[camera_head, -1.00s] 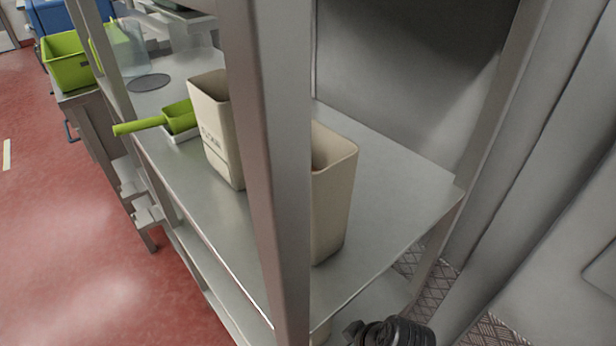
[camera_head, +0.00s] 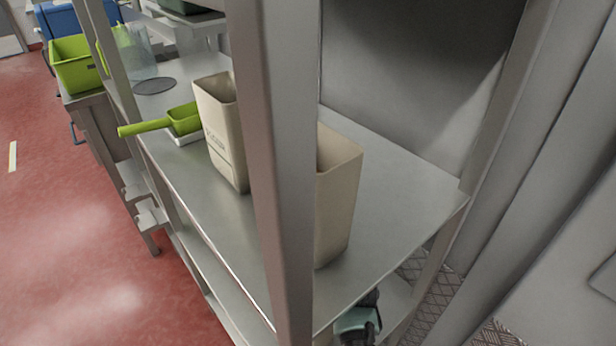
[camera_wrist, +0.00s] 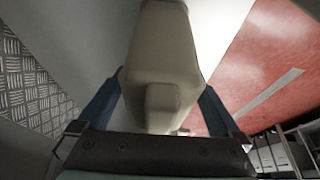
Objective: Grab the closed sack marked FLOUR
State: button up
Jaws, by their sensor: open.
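In the wrist view a beige sack-like body (camera_wrist: 160,55) with a narrower block at its near end lies between the two blue fingers of my open gripper (camera_wrist: 162,88). One finger is on each side. I cannot tell whether they touch it, and no FLOUR marking shows on it. In the head view only a teal and black part of my arm's end (camera_head: 357,324) shows, below the shelf's front edge; the fingers and this beige body are hidden there.
Two open-topped beige containers stand on the metal shelf (camera_head: 400,200): a lettered one (camera_head: 222,140) and a nearer one (camera_head: 338,205) partly behind a steel post (camera_head: 275,150). A green scoop (camera_head: 165,123) lies farther back. Red floor is clear at left.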

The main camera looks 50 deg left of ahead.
jog(key=shift+w+a+f, duration=0.1)
jog(key=shift+a+f, duration=0.2)
jog(key=shift+a, duration=0.2)
jog(key=shift+a+f, duration=0.25)
jog(key=shift+a, duration=0.25)
jog(key=shift+c, duration=0.2)
grip_shut()
jog(key=shift+r, duration=0.1)
